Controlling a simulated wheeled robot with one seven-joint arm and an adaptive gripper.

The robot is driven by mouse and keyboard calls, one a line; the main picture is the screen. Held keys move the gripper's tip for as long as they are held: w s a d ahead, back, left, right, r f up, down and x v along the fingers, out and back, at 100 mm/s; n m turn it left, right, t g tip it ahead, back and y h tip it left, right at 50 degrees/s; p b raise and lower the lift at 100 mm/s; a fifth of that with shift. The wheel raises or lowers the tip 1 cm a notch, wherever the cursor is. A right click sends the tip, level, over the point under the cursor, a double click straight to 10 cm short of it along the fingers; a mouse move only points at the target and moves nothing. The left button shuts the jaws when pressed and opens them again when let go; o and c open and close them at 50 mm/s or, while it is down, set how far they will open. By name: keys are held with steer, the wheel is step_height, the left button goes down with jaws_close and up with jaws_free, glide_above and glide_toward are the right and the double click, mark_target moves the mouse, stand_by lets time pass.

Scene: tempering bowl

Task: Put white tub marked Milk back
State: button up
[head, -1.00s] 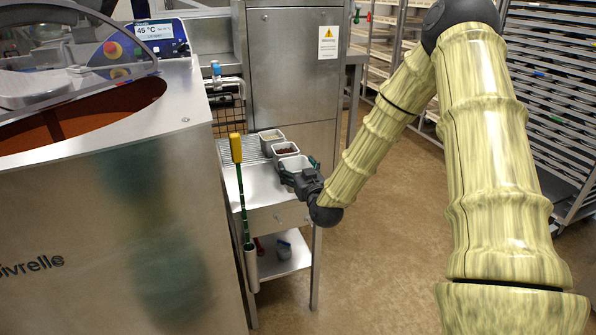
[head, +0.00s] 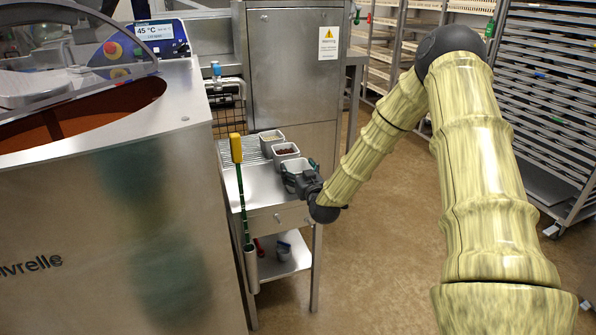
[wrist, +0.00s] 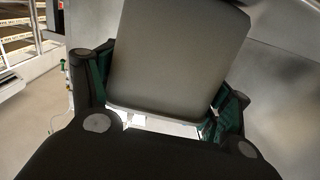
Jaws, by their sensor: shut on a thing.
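My gripper (head: 301,177) is shut on a white tub (head: 295,165) over the small steel side table. The tub also shows in the wrist view (wrist: 178,55), where its plain wall looks grey in shade between my two green-padded fingers (wrist: 160,100). No Milk marking is readable on it in either view. My gripper partly hides the tub in the head view, and I cannot tell whether its base touches the table.
Two more tubs, one with dark contents (head: 286,152) and one with pale contents (head: 270,140), stand behind on the steel table (head: 262,190). A yellow-handled tool (head: 236,150) hangs at its left edge. The tempering machine (head: 110,220) fills the left; racks (head: 550,100) stand right.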

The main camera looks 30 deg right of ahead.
steer(key=o, duration=1.3)
steer(key=shift+f, duration=0.1)
steer(key=shift+c, duration=0.2)
steer(key=shift+s, duration=0.15)
steer(key=v, duration=1.2)
